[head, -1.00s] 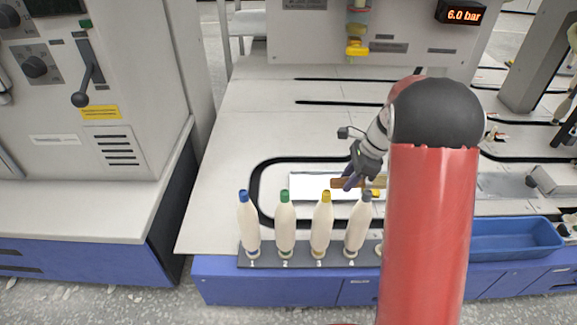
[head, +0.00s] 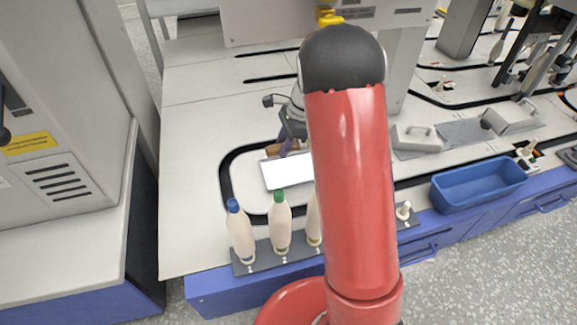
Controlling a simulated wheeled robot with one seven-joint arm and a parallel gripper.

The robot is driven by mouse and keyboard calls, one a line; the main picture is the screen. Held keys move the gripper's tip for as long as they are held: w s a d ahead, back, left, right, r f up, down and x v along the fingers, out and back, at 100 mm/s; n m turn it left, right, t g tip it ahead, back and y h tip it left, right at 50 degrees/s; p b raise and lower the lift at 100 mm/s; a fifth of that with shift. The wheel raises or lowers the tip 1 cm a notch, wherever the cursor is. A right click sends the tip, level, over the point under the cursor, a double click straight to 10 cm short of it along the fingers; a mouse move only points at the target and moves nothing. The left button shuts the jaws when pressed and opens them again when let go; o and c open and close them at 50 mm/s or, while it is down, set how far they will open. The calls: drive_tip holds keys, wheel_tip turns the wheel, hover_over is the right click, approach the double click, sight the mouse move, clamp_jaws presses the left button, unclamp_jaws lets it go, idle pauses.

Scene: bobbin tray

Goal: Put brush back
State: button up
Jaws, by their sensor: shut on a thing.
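My gripper (head: 285,147) is in the middle of the head view, beyond my red arm, with its dark fingers pointing down over the pale worktop. It is shut on the brush (head: 272,152), a brown wooden piece whose left end shows beside the fingers. My arm hides the brush's right part, and its bristles cannot be made out. The brush is just behind a white rectangular plate (head: 284,174); whether it touches the worktop is unclear.
A dark rack (head: 262,262) at the front edge holds white bobbins with blue (head: 240,232) and green (head: 279,222) tops; my arm hides others. A blue bin (head: 477,184) is at right. Handled metal blocks (head: 417,137) stand behind it. The worktop's left side is clear.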

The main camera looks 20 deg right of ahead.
sight(280, 172)
wheel_tip(280, 172, down, 8)
drive_tip(key=shift+b, duration=0.5)
drive_tip(key=shift+f, duration=0.15)
drive_tip(key=o, duration=1)
drive_tip(key=shift+c, duration=0.2)
drive_tip(key=shift+b, duration=0.4)
